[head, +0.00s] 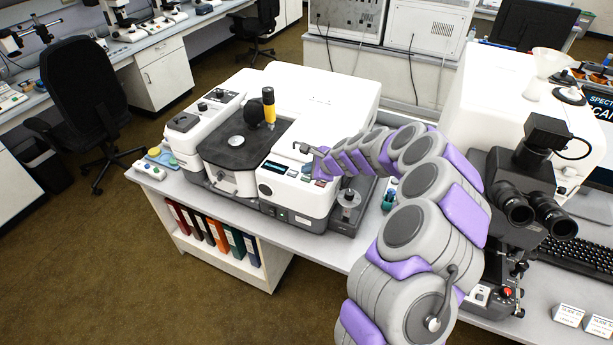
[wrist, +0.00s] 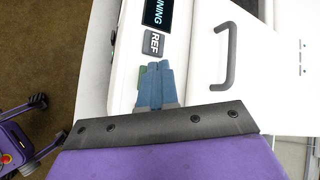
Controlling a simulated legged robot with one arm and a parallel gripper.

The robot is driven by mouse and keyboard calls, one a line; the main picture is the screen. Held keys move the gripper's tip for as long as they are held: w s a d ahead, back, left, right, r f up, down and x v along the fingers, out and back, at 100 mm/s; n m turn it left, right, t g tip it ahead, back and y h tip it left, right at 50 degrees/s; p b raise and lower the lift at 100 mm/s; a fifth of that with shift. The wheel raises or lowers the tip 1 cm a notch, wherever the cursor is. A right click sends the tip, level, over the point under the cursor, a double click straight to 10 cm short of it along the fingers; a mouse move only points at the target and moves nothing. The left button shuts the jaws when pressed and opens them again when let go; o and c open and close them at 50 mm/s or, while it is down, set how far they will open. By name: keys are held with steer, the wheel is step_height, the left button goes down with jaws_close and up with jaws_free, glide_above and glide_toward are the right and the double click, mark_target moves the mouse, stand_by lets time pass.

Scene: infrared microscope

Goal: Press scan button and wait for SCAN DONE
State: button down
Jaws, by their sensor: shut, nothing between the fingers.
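The white infrared instrument (head: 300,200) stands on the bench, with a small dark display (head: 277,167) on its front panel. In the wrist view the display (wrist: 159,10) shows letters ending in "NING"; the rest is cut off. A grey "REF" key (wrist: 154,44) lies below it. My gripper (head: 319,176) is at the panel's right end. In the wrist view my gripper (wrist: 154,70) is shut and empty, its blue fingertips over a green button (wrist: 141,78) that they partly hide. I cannot tell whether they touch it.
A dark handle (wrist: 231,55) stands on the white cover right of my fingers. A monitor (head: 600,104) at the right edge shows partly cut-off text, "SPECT" and "SCAN". A binocular microscope (head: 520,200) stands on the bench at right. A black chair (head: 82,85) stands at left.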

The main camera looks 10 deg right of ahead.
mark_target(308, 179)
step_height(308, 179, up, 5)
steer(key=p, duration=0.4)
stand_by(0.3)
stand_by(0.5)
steer(key=shift+a+r, duration=0.1)
steer(key=shift+a, duration=0.05)
steer(key=s+a+r+n+g+y+b, duration=0.1)
steer(key=s+a+r+n, duration=0.3)
steer(key=s, duration=0.2)
steer(key=s+a+r+n+g, duration=0.2)
steer(key=s+a+r+n, duration=0.15)
steer(key=s, duration=0.25)
steer(key=s+a+r+n+g+y+b, duration=0.1)
steer(key=s+a+r+n, duration=0.35)
steer(key=s, duration=0.25)
steer(key=s+d+f+n+g+h+b, duration=0.1)
steer(key=s+d, duration=0.3)
steer(key=s, duration=0.7)
steer(key=s+d+f+n+g+h, duration=0.1)
steer(key=s+d+n+h, duration=0.3)
steer(key=s, duration=0.7)
steer(key=s+d+f+n+g+h+b, duration=0.1)
steer(key=s+d+n+g+h, duration=0.1)
steer(key=s, duration=0.8)
steer(key=shift+s+d+f+n+g+b, duration=0.35)
steer(key=shift+d+g, duration=0.25)
steer(key=shift+d, duration=0.3)
